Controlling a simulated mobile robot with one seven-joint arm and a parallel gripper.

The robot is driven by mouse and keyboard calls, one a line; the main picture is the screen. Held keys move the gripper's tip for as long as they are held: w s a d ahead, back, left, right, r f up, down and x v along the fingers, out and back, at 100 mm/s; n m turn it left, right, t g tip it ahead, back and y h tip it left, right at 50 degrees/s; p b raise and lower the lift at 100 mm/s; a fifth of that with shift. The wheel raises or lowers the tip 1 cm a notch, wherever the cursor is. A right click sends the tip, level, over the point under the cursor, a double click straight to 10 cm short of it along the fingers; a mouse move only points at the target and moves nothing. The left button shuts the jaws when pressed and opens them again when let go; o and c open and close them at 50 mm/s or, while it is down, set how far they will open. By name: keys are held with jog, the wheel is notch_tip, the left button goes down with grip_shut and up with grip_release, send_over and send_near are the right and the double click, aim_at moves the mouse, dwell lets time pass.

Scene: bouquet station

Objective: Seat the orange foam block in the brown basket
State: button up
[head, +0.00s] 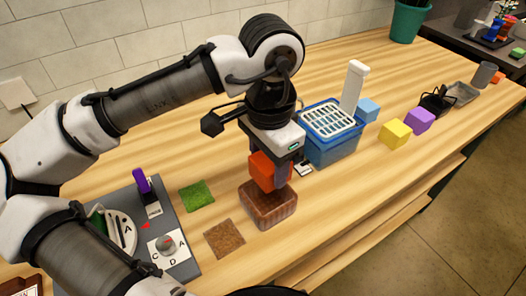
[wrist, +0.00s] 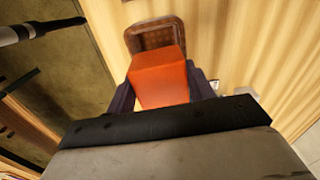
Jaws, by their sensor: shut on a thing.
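My gripper (wrist: 161,92) is shut on the orange foam block (wrist: 160,78), one finger on each side of it. In the head view the orange block (head: 263,171) is partly hidden by my gripper and sits right above the brown basket (head: 268,206). The basket stands upright on the wooden counter. In the wrist view the basket's rim (wrist: 141,25) shows beyond the block, and the block covers its nearer part. I cannot tell whether the block touches the basket or is inside its rim.
A blue bin with a white grid (head: 331,145) stands right behind my gripper. Yellow (head: 394,134), purple (head: 420,119) and light blue (head: 368,109) blocks lie to the right. Green (head: 196,195) and brown (head: 225,238) squares and a grey panel (head: 180,248) lie left. The counter right of the basket is clear.

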jog(key=shift+s+a+f, duration=0.2)
jog(key=shift+s+f, duration=0.05)
jog(key=shift+s, duration=0.1)
notch_tip(320, 180, down, 4)
jog(key=b, duration=0.4)
jog(key=shift+f, duration=0.35)
jog(key=shift+f, duration=0.1)
dwell(0.8)
jog(key=o, duration=1.6)
jog(key=shift+o, duration=0.2)
